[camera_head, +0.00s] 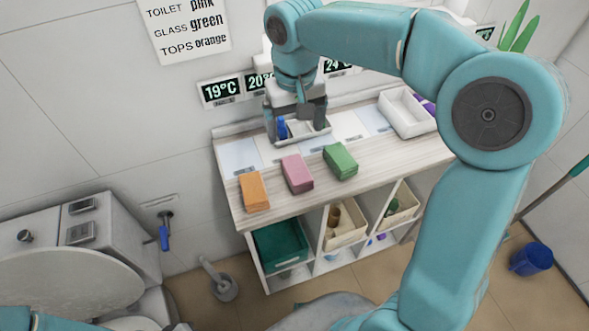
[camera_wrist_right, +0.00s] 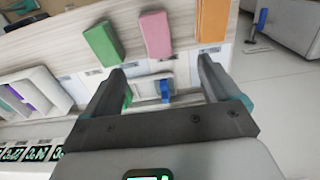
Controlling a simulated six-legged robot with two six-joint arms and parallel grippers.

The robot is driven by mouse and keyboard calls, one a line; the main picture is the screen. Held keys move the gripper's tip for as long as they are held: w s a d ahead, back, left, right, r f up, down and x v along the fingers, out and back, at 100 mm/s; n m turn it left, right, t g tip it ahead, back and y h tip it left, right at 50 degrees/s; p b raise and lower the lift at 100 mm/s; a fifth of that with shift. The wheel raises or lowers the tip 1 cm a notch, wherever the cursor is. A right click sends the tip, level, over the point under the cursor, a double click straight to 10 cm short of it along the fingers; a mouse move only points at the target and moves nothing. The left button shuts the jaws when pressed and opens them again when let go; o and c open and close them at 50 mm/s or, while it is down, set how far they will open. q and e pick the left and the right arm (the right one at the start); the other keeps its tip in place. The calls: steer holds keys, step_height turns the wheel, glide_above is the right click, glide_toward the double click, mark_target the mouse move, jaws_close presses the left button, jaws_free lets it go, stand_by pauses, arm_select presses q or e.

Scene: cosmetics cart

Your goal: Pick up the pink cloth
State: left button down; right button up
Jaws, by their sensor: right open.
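The pink cloth (camera_head: 297,174) is a folded block lying on the wooden cart top (camera_head: 237,200), between the orange cloth (camera_head: 254,191) and the green cloth (camera_head: 340,161). In the right wrist view the pink cloth (camera_wrist_right: 156,34) lies beyond my fingertips, between the green cloth (camera_wrist_right: 103,43) and the orange cloth (camera_wrist_right: 213,20). My right gripper (camera_head: 297,117) is open and empty, over the back of the cart top, behind the pink cloth and apart from it. Its spread fingers also show in the right wrist view (camera_wrist_right: 162,72). My left gripper is out of view.
A small white tray (camera_head: 318,134) with a blue item (camera_head: 282,127) is below my right gripper. A white bin (camera_head: 407,112) stands at the back right. The wall with temperature displays (camera_head: 221,91) is close behind. Shelves below hold a green bin (camera_head: 281,246).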

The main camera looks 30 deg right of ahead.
glide_toward(299, 170)
step_height(299, 170, down, 10)
steer(key=shift+r, duration=0.1)
steer(key=shift+w+f, duration=0.25)
steer(key=shift+f, duration=0.1)
steer(key=shift+s+r, duration=0.15)
steer(key=shift+s, duration=0.05)
steer(key=c, duration=0.9)
steer(key=shift+c, duration=0.7)
